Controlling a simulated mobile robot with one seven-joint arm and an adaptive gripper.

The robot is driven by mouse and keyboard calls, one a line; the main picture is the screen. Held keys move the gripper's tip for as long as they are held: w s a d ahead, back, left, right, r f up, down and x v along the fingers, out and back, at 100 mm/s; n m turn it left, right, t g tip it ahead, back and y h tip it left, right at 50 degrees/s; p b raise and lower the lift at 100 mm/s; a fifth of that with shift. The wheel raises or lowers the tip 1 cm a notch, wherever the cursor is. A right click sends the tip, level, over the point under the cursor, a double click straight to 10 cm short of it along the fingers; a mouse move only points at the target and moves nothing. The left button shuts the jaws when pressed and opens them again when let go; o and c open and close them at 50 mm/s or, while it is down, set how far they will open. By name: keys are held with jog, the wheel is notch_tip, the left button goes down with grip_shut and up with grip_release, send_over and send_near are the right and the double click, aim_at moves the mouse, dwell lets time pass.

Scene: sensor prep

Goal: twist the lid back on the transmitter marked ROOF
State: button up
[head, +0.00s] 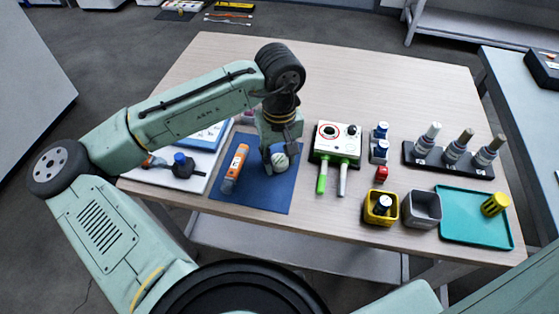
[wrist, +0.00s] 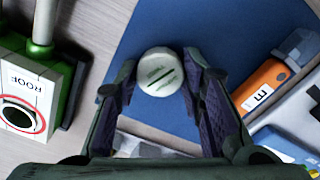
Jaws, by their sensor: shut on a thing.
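The transmitter marked ROOF (head: 337,150) stands right of the blue mat, with a white face, a red-ringed round opening and green edges. In the wrist view its ROOF label and dark opening show at the left (wrist: 22,92). A round whitish lid (wrist: 160,72) with dark slots on its face sits between the fingers of my gripper (wrist: 160,92). In the head view my gripper (head: 277,154) is over the blue mat (head: 262,197), left of the transmitter, shut on the lid (head: 280,161). I cannot tell whether the lid touches the mat.
An orange device (head: 235,170) lies on the mat left of my gripper. A yellow bin (head: 379,220), a grey bin (head: 424,222) and a teal tray (head: 470,235) are at the right front. A dark rack (head: 425,165) holds bottles. The table's back is clear.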

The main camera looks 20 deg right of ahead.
jog(key=shift+r+p, duration=2.45)
jog(key=shift+r, duration=0.1)
